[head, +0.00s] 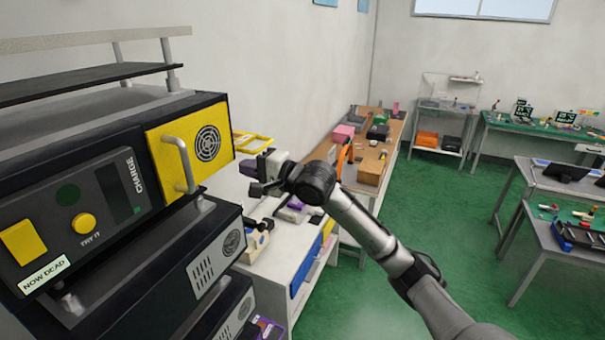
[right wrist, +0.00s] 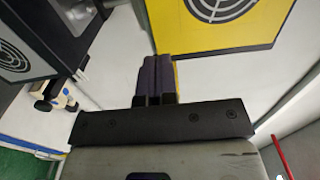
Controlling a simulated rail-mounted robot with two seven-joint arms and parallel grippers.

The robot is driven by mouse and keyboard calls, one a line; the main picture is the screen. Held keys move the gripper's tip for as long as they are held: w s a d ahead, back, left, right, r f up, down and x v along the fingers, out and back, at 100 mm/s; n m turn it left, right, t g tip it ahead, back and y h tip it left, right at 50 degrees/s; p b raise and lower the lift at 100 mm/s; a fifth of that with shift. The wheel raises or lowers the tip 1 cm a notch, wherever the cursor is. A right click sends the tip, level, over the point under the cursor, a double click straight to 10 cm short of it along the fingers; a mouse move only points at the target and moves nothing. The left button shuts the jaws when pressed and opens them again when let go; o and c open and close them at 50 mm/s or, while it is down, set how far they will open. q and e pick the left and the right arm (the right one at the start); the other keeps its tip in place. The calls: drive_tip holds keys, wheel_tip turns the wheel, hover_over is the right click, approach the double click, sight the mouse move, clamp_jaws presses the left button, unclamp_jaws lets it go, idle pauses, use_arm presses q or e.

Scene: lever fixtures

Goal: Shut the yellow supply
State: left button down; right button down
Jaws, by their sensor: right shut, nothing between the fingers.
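The yellow supply has a yellow front (head: 207,150) with a round black fan grille and a grey bar handle (head: 180,163). It sits in the upper part of the dark rack at left. How far it stands out from the rack is hard to tell. My right gripper (head: 246,170) is just right of the yellow front and looks apart from it. In the right wrist view, its dark fingers (right wrist: 157,78) are together and empty, with part of the yellow front (right wrist: 210,28) beyond them. My left gripper is not in view.
Left of the yellow front is a dark panel (head: 75,205) with yellow buttons. Grey-grilled units (head: 215,265) lie below. A white bench (head: 275,262) with small items stands behind my gripper. Green floor (head: 390,310) is open at right.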

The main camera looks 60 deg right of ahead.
drive_tip(key=s+b, duration=0.3)
drive_tip(key=s, duration=0.7)
drive_tip(key=shift+d+r+b, duration=0.15)
drive_tip(key=shift+d+b, duration=0.05)
drive_tip(key=shift+b, duration=0.2)
